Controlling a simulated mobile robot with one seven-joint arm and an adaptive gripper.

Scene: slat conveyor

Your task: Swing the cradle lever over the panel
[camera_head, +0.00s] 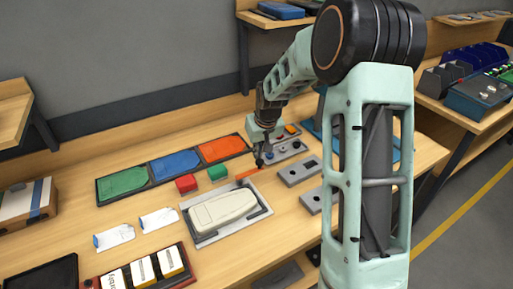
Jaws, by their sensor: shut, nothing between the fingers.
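A cream-white panel (222,209) lies in a grey cradle (191,239) near the middle of the bench. My gripper (260,163) points down there, shut and empty. The fingertips are small and dark, so I cannot tell whether they touch the lever. My arm comes from the right and hides part of the bench.
A red block (186,183) and a green block (217,172) stand left of my gripper. Behind them lie green (122,183), blue (176,164) and orange (222,148) trays. Grey plates with holes (298,172) lie to the right. White packets (158,219) lie left of the cradle.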

